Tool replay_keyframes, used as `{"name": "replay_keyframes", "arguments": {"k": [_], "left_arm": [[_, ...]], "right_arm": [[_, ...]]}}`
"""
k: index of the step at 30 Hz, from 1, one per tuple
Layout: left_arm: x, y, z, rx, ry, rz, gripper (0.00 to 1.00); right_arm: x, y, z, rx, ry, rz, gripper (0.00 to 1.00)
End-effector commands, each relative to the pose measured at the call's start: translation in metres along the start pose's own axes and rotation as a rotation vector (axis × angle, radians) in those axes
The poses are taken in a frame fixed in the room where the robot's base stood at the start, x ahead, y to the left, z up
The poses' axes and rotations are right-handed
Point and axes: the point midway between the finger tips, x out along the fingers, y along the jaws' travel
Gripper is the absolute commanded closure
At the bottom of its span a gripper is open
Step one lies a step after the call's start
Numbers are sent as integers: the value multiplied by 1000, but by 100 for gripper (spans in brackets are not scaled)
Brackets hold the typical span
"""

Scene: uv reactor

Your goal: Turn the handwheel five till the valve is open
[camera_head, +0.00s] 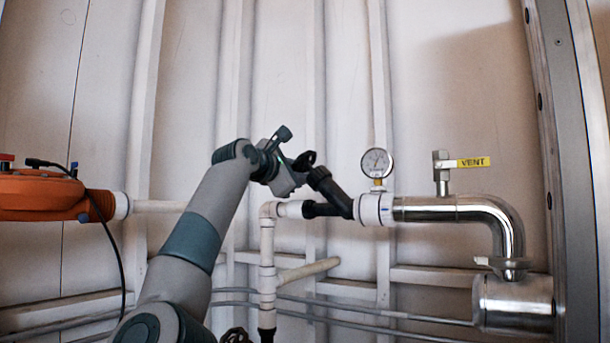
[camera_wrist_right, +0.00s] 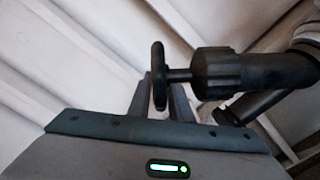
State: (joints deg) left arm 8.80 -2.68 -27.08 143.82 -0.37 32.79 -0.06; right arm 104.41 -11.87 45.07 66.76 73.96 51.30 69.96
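The black handwheel (camera_head: 305,159) sits at the upper left end of a slanted black valve body (camera_head: 322,181) in the head view. In the right wrist view the handwheel (camera_wrist_right: 158,77) shows edge-on, its stem running right into the ribbed valve body (camera_wrist_right: 218,72). My right gripper (camera_head: 294,168) is at the handwheel's left side. In the wrist view its two fingers (camera_wrist_right: 159,92) are spread, with the wheel's lower rim between them and gaps on both sides. Whether a finger touches the rim cannot be told. My left gripper is not in view.
A pressure gauge (camera_head: 377,164) and a valve with a yellow VENT lever (camera_head: 473,162) stand right of the handwheel above a steel pipe (camera_head: 440,209). White pipes (camera_head: 267,255) run below. An orange unit (camera_head: 45,194) is at the left. A ribbed white wall is behind.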

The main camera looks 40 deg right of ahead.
Motion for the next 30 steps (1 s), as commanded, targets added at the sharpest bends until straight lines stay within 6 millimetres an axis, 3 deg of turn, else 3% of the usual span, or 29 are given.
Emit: {"name": "replay_keyframes", "arguments": {"k": [1, 2, 17, 30], "left_arm": [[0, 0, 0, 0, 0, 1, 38], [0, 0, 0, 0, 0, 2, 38], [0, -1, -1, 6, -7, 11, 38], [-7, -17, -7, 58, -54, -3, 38]], "right_arm": [[0, 0, 0, 0, 0, 0, 93], [0, 0, 0, 0, 0, 0, 100], [-2, 0, -1, 4, 54, -13, 100], [-13, 1, -8, 1, 345, -69, 100]]}}
